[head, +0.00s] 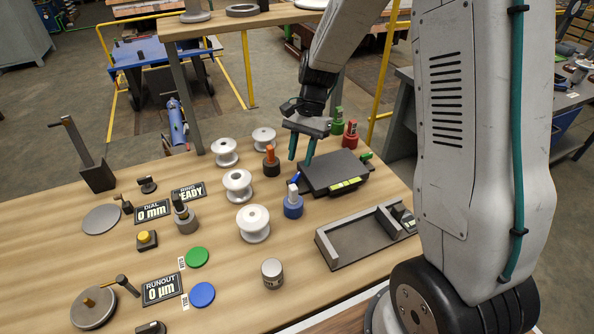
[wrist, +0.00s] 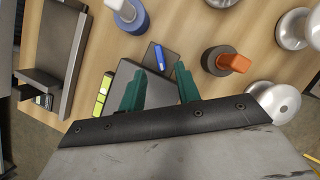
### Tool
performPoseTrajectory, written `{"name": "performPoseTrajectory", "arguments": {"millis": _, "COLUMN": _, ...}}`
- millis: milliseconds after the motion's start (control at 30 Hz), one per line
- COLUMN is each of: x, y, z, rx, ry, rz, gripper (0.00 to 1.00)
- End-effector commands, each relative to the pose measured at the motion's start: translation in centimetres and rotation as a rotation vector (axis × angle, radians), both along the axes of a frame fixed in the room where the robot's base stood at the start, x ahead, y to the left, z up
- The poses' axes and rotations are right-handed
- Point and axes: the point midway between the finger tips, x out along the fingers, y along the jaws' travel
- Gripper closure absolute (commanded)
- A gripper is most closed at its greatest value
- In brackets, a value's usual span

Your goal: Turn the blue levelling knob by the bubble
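The blue levelling knob (head: 295,179) is a small bar-shaped handle at the left corner of a dark levelling plate (head: 325,168). It also shows in the wrist view (wrist: 156,56), just beyond and between my fingertips. The yellow-green bubble vial (head: 346,184) lies along the plate's front edge, and left of the fingers in the wrist view (wrist: 103,93). My gripper (head: 301,158) has two teal fingers pointing down, apart, with nothing visible between them. It is above the knob and plate; contact with the knob does not show.
A blue round-based piece with a white handle (head: 293,203) stands close to the knob. An orange-handled one (head: 271,163) stands behind left. White insulators (head: 238,184) stand left. A grey tray (head: 333,258) lies in front. Green (head: 338,121) and red (head: 350,135) pieces stand behind.

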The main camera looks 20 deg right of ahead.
Motion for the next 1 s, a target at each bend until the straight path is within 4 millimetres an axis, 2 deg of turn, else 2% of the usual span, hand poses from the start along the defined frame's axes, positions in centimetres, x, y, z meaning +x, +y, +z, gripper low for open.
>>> {"name": "performPoseTrajectory", "arguments": {"millis": 100, "x": -0.6, "y": 0.7, "z": -2.0, "rx": 0.000, "ry": 0.005, "rz": 0.002, "gripper": 0.67}}
{"name": "performPoseTrajectory", "arguments": {"millis": 300, "x": -1.1, "y": 1.4, "z": -4.2, "rx": 0.000, "ry": 0.001, "rz": 0.003, "gripper": 0.67}}
{"name": "performPoseTrajectory", "arguments": {"millis": 667, "x": -1.3, "y": 1.6, "z": -4.8, "rx": -0.001, "ry": 0.000, "rz": 0.002, "gripper": 0.67}}
{"name": "performPoseTrajectory", "arguments": {"millis": 800, "x": -1.2, "y": 1.6, "z": -4.8, "rx": 0.000, "ry": -0.001, "rz": 0.002, "gripper": 1.00}}
{"name": "performPoseTrajectory", "arguments": {"millis": 1000, "x": -1.2, "y": 1.6, "z": -4.8, "rx": 0.000, "ry": 0.000, "rz": 0.032, "gripper": 1.00}}
